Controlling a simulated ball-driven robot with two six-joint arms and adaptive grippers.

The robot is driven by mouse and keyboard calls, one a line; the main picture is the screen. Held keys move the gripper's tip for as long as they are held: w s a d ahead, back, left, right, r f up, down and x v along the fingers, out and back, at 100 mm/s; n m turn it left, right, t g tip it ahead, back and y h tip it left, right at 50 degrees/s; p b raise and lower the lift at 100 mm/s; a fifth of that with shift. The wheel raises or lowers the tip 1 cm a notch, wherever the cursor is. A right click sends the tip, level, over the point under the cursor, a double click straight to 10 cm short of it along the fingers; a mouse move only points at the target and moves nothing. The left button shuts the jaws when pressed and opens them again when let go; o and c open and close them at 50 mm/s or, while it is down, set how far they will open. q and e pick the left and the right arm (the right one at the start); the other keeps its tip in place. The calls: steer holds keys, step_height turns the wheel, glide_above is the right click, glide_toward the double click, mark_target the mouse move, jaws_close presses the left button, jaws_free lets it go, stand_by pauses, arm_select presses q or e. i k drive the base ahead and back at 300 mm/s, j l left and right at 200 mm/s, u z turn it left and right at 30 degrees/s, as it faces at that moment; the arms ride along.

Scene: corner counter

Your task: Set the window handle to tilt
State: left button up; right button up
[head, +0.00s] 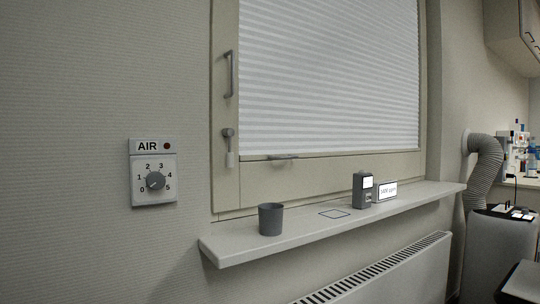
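The window (328,76) has a pale frame and a closed white pleated blind. On its left frame a small window handle (229,148) has a grey pivot on top and a lighter grip that points straight down. A longer grey bar handle (229,75) is fixed upright above it on the same frame. A small grey fitting (284,157) sits at the lower edge of the blind. The window looks shut. Neither of my grippers is in view.
The sill (320,228) holds a grey cup (270,219), an outlined square (334,213), a small grey device (363,190) and a lit display (388,191). An AIR dial (155,181) is on the left wall. A radiator (390,275) is below; a hose (487,165) is right.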

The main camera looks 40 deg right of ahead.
mark_target(230, 133)
steer(key=z, duration=0.85)
steer(key=l, duration=0.2)
steer(key=i, duration=0.05)
